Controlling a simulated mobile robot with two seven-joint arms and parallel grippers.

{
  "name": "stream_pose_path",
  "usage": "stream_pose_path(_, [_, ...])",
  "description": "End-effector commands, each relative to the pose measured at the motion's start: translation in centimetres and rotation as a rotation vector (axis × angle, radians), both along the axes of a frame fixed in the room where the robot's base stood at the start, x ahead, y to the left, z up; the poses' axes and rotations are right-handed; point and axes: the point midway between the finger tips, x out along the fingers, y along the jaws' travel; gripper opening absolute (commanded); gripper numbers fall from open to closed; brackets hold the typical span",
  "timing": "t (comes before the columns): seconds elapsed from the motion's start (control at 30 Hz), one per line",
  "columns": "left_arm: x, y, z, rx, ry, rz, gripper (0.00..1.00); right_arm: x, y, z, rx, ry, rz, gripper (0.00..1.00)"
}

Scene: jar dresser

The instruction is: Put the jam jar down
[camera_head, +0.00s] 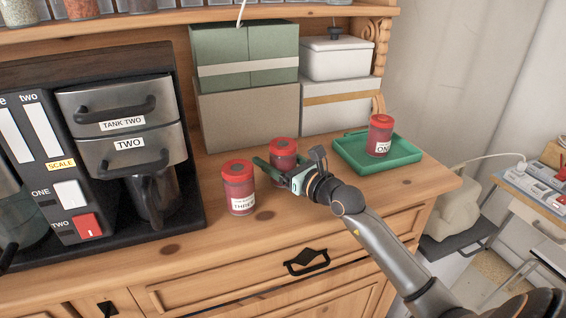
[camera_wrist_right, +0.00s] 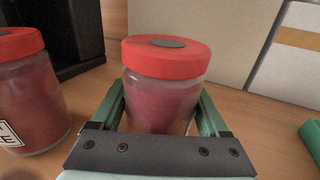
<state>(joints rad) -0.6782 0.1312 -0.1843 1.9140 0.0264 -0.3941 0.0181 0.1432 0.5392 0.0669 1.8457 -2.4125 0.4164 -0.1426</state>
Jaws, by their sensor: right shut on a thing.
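A red-lidded jam jar (camera_head: 283,155) is between the fingers of my right gripper (camera_head: 277,172), over the wooden dresser top. In the right wrist view the held jar (camera_wrist_right: 165,90) is upright between the green fingers of my right gripper (camera_wrist_right: 160,115). Its base is hidden behind the gripper, so I cannot tell whether it touches the wood. A second jar, labelled THREE (camera_head: 239,187), stands just left of it and shows at the left edge in the wrist view (camera_wrist_right: 28,95). A third jar (camera_head: 380,135) stands on the green tray (camera_head: 345,152) at the right. My left gripper is not in view.
Green and beige boxes (camera_head: 247,120) and white containers (camera_head: 340,105) stand at the back. The dresser's front edge is close to the jars. Bare wood (camera_head: 320,145) lies between the held jar and the tray.

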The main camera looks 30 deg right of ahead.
Motion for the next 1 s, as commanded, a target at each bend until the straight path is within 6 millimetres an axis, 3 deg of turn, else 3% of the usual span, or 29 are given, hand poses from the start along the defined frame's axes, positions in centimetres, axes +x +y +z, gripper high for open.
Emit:
stream_pose_path(0.03, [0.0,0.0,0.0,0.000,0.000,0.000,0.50,0.0,0.0,0.0,0.000,0.000,0.000,0.51])
stream_pose_path(0.5, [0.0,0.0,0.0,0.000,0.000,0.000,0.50,0.0,0.0,0.0,0.000,0.000,0.000,0.00])
stream_pose_path(0.83, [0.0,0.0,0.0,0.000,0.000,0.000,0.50,0.0,0.0,0.4,0.000,-0.005,0.000,0.00])
stream_pose_path(1.0, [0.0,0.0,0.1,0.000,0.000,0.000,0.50,0.1,0.0,1.7,0.000,-0.008,0.000,0.00])
